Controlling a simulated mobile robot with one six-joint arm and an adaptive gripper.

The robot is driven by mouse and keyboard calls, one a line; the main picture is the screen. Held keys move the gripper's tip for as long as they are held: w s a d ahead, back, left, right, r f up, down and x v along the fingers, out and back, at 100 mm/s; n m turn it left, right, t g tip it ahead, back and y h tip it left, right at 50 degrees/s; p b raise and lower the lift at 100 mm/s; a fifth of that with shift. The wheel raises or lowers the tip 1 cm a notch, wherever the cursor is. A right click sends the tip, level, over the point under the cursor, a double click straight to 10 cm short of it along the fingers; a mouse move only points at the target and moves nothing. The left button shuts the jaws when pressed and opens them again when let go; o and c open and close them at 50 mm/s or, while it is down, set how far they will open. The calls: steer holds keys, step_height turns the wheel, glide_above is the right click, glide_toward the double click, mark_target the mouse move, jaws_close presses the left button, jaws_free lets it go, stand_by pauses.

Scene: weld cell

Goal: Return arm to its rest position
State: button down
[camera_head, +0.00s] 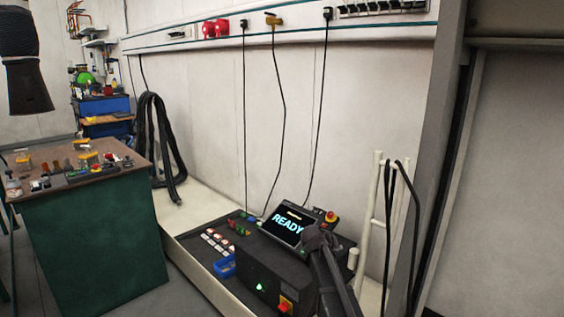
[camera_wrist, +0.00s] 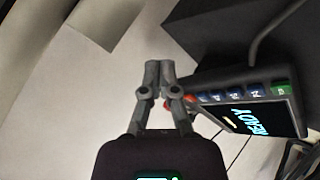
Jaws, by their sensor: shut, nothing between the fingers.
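My gripper (camera_wrist: 160,68) is in the middle of the wrist view with its two grey fingers together and nothing between them. In the head view my dark arm rises from the bottom right, and its end (camera_head: 318,238) overlaps the right side of a control panel. The panel's screen (camera_head: 288,227) reads READY. The same screen (camera_wrist: 252,118) shows tilted to the right of my fingers in the wrist view. I cannot tell whether the fingers touch anything.
A black box (camera_head: 265,268) with a green light and a red knob stands by my arm. A pale rail frame (camera_head: 375,215) with black cables is at right. A green bench (camera_head: 95,240) with small items stands left.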

steer(key=s+a+f+g+y, duration=0.1)
steer(key=s+f+g+y, duration=0.15)
steer(key=s, duration=0.75)
steer(key=s+a+f+g+y, duration=0.1)
steer(key=s+f+g+y, duration=0.15)
steer(key=s, duration=0.85)
steer(key=s+a+f+g+y, duration=0.1)
steer(key=s+f+g+y, duration=0.15)
steer(key=s, duration=0.75)
step_height(320, 180, up, 34)
steer(key=w+p, duration=0.1)
steer(key=p, duration=3.3)
steer(key=shift+m, duration=0.3)
steer(key=shift+d+r+t, duration=0.1)
steer(key=shift+t, duration=0.15)
steer(key=shift+s+a, duration=0.4)
steer(key=shift+s, duration=0.4)
